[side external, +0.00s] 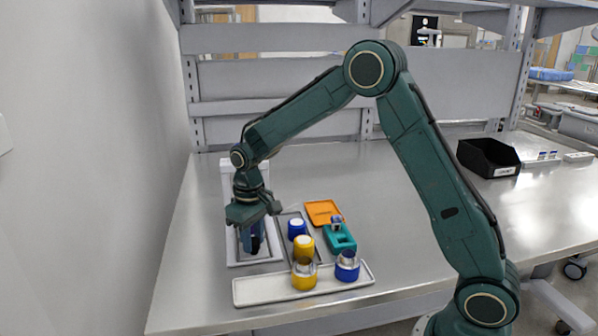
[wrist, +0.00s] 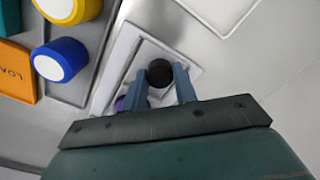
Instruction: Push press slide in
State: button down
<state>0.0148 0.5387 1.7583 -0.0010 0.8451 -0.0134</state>
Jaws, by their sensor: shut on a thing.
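My gripper (side external: 252,240) points down over a pale press frame (side external: 277,257) at the left of the bench. In the wrist view my gripper (wrist: 161,75) has its two blue fingers on either side of a round black knob (wrist: 160,72), and it is shut on this knob. The pale frame (wrist: 125,50) of the press lies under and around the knob. My gripper's body hides most of the slide, so how far in it sits cannot be told. A small purple part (wrist: 120,103) shows beside the left finger.
A grey tray (side external: 318,257) beside the press bears blue (side external: 296,229) and yellow (side external: 304,245) white-topped parts. A white tray (side external: 262,290) in front holds yellow and blue ring-topped cylinders. A teal fixture (side external: 340,240) and orange plate (side external: 321,210) stand right. A black bin (side external: 488,157) is far right.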

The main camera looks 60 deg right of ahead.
jog(key=w+d, duration=0.5)
jog(key=shift+w+d, duration=0.15)
jog(key=shift+w, duration=0.1)
jog(key=c, duration=1.1)
grip_release()
jog(key=shift+r, duration=0.15)
notch_tip(320, 180, up, 14)
jog(key=shift+f, duration=0.2)
